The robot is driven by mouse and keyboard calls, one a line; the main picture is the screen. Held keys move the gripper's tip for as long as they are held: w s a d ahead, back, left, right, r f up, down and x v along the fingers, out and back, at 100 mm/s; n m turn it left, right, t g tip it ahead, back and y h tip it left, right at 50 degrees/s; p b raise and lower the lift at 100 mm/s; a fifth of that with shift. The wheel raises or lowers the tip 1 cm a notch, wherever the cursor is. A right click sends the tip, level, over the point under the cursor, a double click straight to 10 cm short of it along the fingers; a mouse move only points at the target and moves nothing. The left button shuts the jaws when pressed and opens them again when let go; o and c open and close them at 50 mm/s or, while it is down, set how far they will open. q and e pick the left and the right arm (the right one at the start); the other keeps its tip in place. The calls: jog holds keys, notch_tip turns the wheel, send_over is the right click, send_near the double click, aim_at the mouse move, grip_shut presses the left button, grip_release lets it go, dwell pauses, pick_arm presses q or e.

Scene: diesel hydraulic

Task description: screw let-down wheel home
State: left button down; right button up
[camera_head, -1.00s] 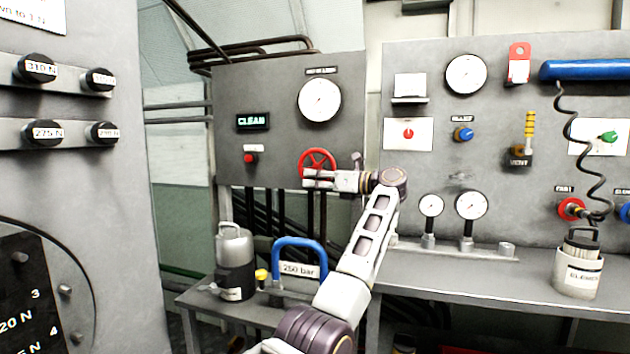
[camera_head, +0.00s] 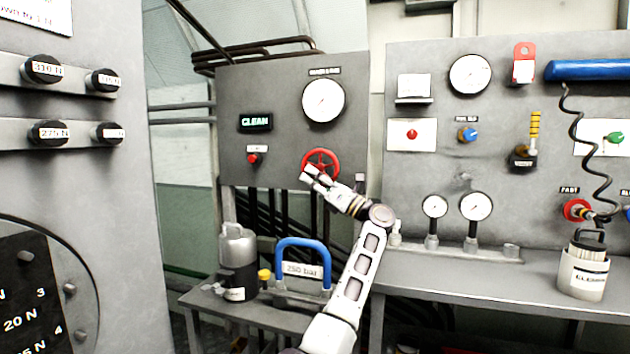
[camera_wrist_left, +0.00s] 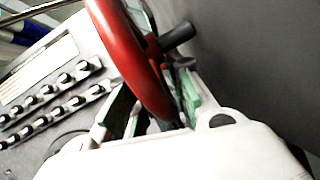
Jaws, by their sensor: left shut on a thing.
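The let-down wheel, a red handwheel (camera_head: 321,155), sits on the grey panel below the round gauge and right of the CLEAN sign. My left gripper (camera_head: 309,175) is at the lower left of its rim. In the left wrist view the red wheel (camera_wrist_left: 125,50) is large, and its rim runs down between the two green-padded fingers of my left gripper (camera_wrist_left: 155,115). The gripper is shut on the rim. A dark stem shows behind the wheel. The lower part of the rim is hidden by the gripper. My right gripper does not show.
A red push button (camera_head: 253,158) and a lit CLEAN sign (camera_head: 255,122) are left of the wheel. Below stand a grey canister (camera_head: 237,262) and a blue-handled 250 bar item (camera_head: 303,245) on a bench. A second panel with gauges (camera_head: 470,76) is to the right.

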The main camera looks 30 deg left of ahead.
pick_arm(q)
jog(key=shift+a+r+m+y, duration=0.2)
jog(key=shift+m+y, duration=0.1)
jog(key=shift+y, duration=0.3)
jog(key=c, duration=1.6)
grip_release()
jog(key=shift+w, duration=0.1)
jog(key=shift+f, duration=0.1)
jog(key=shift+d, duration=0.1)
jog(key=v, duration=1.2)
